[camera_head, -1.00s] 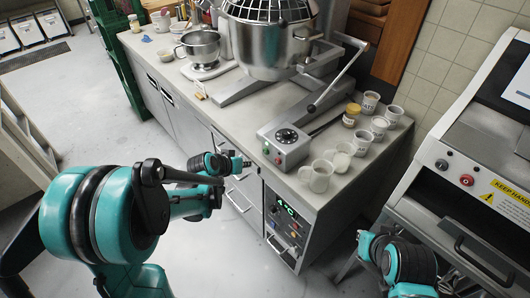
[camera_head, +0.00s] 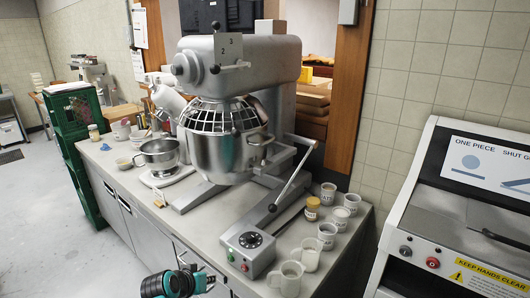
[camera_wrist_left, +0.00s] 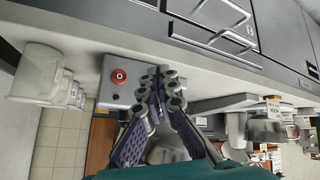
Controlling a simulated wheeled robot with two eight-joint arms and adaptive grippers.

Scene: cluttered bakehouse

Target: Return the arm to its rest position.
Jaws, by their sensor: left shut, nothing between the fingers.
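My left gripper (camera_head: 192,268) shows small at the bottom of the head view, in front of the counter's front face and below its top. In the left wrist view its two purple-padded fingers (camera_wrist_left: 158,78) are closed together with nothing between them. The wrist picture is turned, with the drawer fronts at the top. A control box with a red button (camera_wrist_left: 119,76) shows behind the fingertips, apart from them as far as I can tell. My right gripper is not in view.
The steel counter (camera_head: 205,222) carries a large mixer (camera_head: 222,145), a lever (camera_head: 290,182), a control box (camera_head: 248,250) and several mugs (camera_head: 308,252) near its right edge. A machine with a warning label (camera_head: 484,280) stands at the right. Floor is free at the left (camera_head: 40,210).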

